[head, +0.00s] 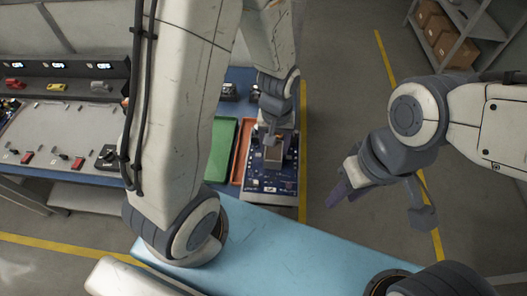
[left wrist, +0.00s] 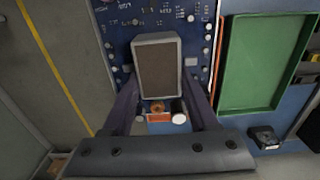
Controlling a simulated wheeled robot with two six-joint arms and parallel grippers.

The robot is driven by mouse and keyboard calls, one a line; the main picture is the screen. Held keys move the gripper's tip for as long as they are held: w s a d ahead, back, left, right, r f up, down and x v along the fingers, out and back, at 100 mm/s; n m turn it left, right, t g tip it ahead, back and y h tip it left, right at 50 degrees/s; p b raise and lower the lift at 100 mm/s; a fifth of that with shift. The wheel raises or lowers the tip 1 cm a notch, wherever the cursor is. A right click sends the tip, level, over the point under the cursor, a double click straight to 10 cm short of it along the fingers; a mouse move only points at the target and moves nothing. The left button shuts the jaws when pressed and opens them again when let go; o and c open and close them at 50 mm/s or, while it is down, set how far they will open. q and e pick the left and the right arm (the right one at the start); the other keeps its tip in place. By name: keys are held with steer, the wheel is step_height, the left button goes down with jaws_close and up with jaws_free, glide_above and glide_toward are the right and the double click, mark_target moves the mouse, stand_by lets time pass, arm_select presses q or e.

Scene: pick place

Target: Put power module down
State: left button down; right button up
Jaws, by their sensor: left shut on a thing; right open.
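The power module (left wrist: 158,68) is a grey-rimmed block with a brown face. In the left wrist view it sits between the fingers of my left gripper (left wrist: 160,100), which is shut on it. It is over the blue circuit board (left wrist: 110,20); I cannot tell whether it touches the board. In the head view the module (head: 273,153) shows small below my left gripper (head: 272,140), over the board (head: 270,184). My right gripper (head: 342,192) is open and empty, off to the right over the floor.
A green tray (head: 221,150) lies left of the board, with an orange-rimmed tray (head: 241,150) between them. The green tray also shows in the left wrist view (left wrist: 222,70). A shelf with cardboard boxes (head: 457,50) stands at the upper right. Floor right of the table is clear.

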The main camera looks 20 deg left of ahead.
arm_select(q)
steer(key=w+a+f, duration=0.2)
steer(key=w, duration=0.1)
steer(key=w+a+f+p, duration=0.1)
steer(key=w+a+f, duration=0.1)
steer(key=w, duration=0.1)
steer(key=w+a+f+p, duration=0.1)
steer(key=w+a+f, duration=0.1)
steer(key=w, duration=0.1)
steer(key=shift+w+a+f, duration=0.1)
steer(key=shift+a+f, duration=0.05)
steer(key=shift+f, duration=0.15)
steer(key=shift+f+p, duration=0.65)
steer(key=shift+f, duration=1.3)
steer(key=shift+w+f, duration=0.1)
steer(key=shift+f, duration=0.2)
steer(key=shift+c, duration=0.8)
jaws_free()
